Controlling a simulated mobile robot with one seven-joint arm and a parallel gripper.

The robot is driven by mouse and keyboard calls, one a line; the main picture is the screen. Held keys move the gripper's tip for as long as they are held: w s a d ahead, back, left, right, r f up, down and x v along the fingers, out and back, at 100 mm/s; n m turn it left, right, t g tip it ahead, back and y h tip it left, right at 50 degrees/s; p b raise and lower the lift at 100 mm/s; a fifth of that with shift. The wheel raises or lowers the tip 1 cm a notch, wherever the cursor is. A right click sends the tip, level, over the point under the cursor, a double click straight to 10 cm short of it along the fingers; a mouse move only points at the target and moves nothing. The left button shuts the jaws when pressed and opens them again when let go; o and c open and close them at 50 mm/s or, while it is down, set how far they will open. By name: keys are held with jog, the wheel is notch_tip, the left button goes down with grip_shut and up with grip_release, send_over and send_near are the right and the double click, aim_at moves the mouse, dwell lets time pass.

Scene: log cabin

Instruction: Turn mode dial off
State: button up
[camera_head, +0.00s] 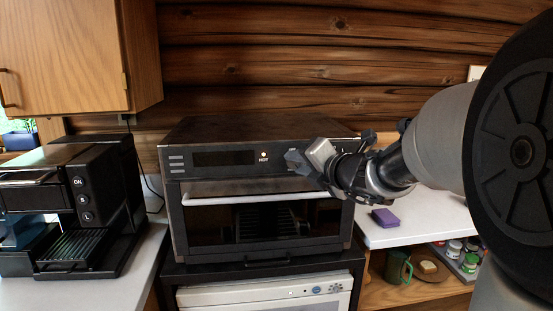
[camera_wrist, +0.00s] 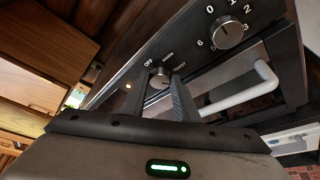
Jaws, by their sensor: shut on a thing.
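The mode dial (camera_wrist: 159,72) is a small silver knob on the toaster oven's dark front panel. In the wrist view, its labels include OFF at its upper left and others above and to its right. The direction of its pointer is unclear. My gripper (camera_wrist: 161,82) has one finger on each side of the dial and is shut on it. In the head view, my gripper (camera_head: 296,162) reaches the oven panel's right part from the right and hides the dial. The toaster oven (camera_head: 178,220) has its door closed.
A second numbered dial (camera_wrist: 229,31) sits beside the mode dial. A small light (camera_wrist: 128,86) glows on the panel. The white door handle (camera_head: 230,198) runs below. A coffee machine (camera_head: 110,190) stands left; a purple sponge (camera_head: 385,217) lies on the right counter.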

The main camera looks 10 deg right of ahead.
jog(key=n+h, duration=0.2)
jog(key=n, duration=0.2)
jog(key=a+n+h+b, duration=0.1)
jog(key=n+h, duration=0.2)
jog(key=n, duration=0.1)
jog(key=n+h, duration=0.3)
jog(key=n, duration=0.1)
jog(key=shift+a+r+n+g+b, duration=0.1)
jog(key=shift+a+n+g+b, duration=0.2)
jog(key=n+h, duration=0.1)
jog(key=n+b, duration=0.1)
jog(key=shift+a+f+n+t+h, duration=0.1)
jog(key=shift+f+n+t+h, duration=0.1)
jog(key=shift+n+t+h, duration=0.15)
jog(key=n+b, duration=0.1)
jog(key=n+t+h+b, duration=0.1)
jog(key=n+b, duration=0.1)
jog(key=shift+a+f+h, duration=0.1)
jog(key=shift+f+h, duration=0.15)
jog(key=shift+n+t+h+b, duration=0.4)
jog(key=shift+n+b, duration=0.4)
jog(key=shift+n, duration=0.45)
jog(key=shift+r, duration=0.1)
jog(key=o, duration=0.8)
